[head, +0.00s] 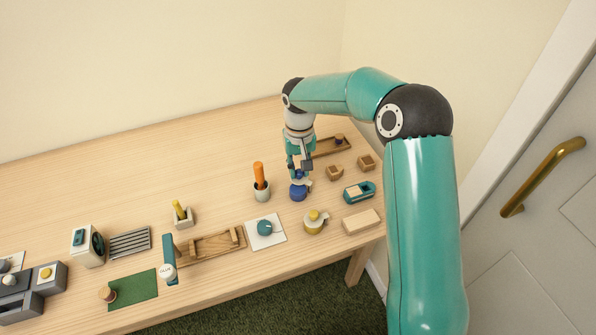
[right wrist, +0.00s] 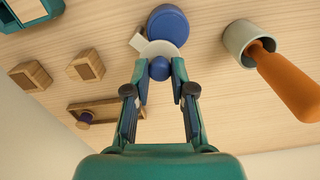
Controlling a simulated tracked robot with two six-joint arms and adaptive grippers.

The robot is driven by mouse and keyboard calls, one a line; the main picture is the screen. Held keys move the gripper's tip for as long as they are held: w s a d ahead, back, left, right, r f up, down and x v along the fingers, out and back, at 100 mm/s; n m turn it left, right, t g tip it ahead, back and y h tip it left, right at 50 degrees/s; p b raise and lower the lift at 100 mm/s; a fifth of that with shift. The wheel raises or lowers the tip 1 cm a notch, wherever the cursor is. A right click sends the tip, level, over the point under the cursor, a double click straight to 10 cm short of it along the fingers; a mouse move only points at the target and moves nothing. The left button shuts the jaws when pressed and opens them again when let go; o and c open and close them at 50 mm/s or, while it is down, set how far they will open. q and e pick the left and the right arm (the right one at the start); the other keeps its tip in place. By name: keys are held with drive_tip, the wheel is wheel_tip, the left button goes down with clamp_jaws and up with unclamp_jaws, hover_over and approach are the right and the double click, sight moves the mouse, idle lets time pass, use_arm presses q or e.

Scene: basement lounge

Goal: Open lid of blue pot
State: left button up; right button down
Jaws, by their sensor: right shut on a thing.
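The small blue pot (head: 299,193) stands on the wooden table below my right gripper (head: 300,172). The pot also shows in the right wrist view (right wrist: 168,24), beyond the fingertips, with a pale part at its side. My right gripper (right wrist: 160,70) points down and is shut on the round blue knob (right wrist: 159,69) of the pale lid (right wrist: 159,49). The lid is over the pot; whether it touches the rim I cannot tell. My left gripper is not in view.
A grey cup (head: 261,193) with an orange-handled tool (head: 259,174) stands close left of the pot. A yellow-topped pot (head: 314,220), a teal box (head: 358,191) and wooden blocks (head: 335,172) are nearby. The table's back left is clear.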

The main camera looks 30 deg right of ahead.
drive_tip(key=m, duration=0.2)
drive_tip(key=d+m, duration=0.1)
drive_tip(key=m+b, duration=0.1)
drive_tip(key=m, duration=0.1)
drive_tip(key=shift+w+d+m, duration=0.15)
drive_tip(key=shift+d+m, duration=0.15)
drive_tip(key=shift+d, duration=0.05)
drive_tip(key=shift+s+d+m+b, duration=0.15)
drive_tip(key=shift+d+m, duration=0.15)
drive_tip(key=shift+m, duration=0.75)
drive_tip(key=shift+s+d+m+b, duration=0.15)
drive_tip(key=shift+d+m, duration=0.1)
drive_tip(key=shift+m, duration=0.8)
drive_tip(key=shift+w, duration=0.1)
drive_tip(key=c, duration=1)
unclamp_jaws()
wheel_tip(320, 180, up, 12)
